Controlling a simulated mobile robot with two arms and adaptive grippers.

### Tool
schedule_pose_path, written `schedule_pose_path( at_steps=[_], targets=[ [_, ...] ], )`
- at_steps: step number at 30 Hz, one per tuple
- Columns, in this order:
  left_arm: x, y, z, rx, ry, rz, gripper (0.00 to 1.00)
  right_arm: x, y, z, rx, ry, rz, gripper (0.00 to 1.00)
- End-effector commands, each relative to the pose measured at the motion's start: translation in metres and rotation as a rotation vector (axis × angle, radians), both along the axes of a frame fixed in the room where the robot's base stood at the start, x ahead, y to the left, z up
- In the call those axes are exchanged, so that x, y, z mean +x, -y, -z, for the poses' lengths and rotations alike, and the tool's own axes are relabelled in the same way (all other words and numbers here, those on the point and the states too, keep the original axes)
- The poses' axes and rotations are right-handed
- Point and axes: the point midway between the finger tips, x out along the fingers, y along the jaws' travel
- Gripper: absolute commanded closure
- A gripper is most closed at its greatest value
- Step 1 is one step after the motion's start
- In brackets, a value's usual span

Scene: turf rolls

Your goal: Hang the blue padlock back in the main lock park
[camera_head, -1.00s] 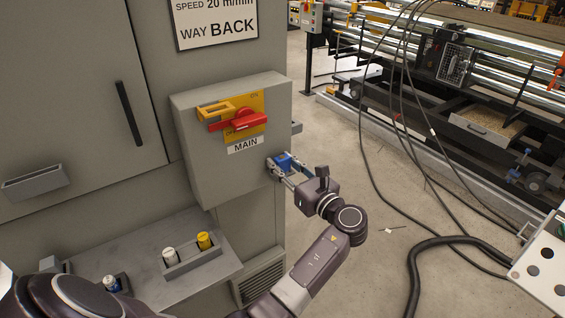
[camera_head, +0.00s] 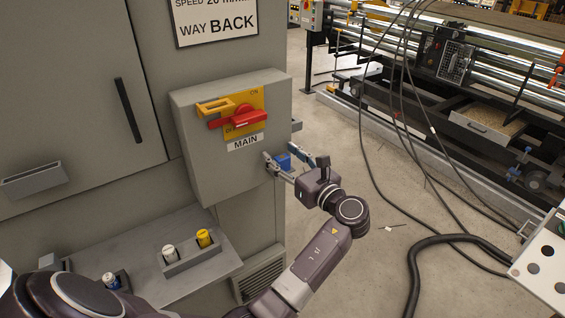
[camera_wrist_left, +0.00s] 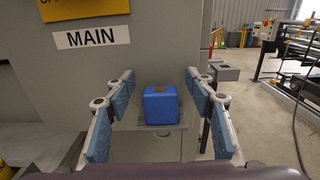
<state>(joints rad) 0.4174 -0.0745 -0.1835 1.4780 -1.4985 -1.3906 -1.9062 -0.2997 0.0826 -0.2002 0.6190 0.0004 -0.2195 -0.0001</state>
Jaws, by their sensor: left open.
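The blue padlock (camera_head: 283,161) is at the lower right of the grey MAIN switch box (camera_head: 190,140). My right gripper is not in view.
A red handle (camera_head: 238,118) and a yellow hasp (camera_head: 215,107) are on the box front. A grey shelf (camera_head: 130,255) below carries a holder with a white and a yellow item. Cables hang and lie at the right.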

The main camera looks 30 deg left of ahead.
Motion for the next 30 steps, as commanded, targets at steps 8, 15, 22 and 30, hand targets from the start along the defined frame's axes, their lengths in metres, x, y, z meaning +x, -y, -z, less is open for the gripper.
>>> schedule_pose_path(
  at_steps=[8,15,22,30],
  targets=[
    [0.0,0.0,-0.054,-0.001,0.004,0.0,0.51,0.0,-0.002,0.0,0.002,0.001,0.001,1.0],
    [0.0,0.0,-0.074,0.0,0.0,-0.001,0.51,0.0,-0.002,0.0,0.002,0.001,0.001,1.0],
    [0.0,0.0,-0.075,0.0,-0.001,-0.001,0.51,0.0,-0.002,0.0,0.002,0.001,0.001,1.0],
    [0.0,0.0,-0.075,0.0,-0.001,0.0,0.51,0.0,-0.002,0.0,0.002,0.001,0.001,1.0]
  ],
)
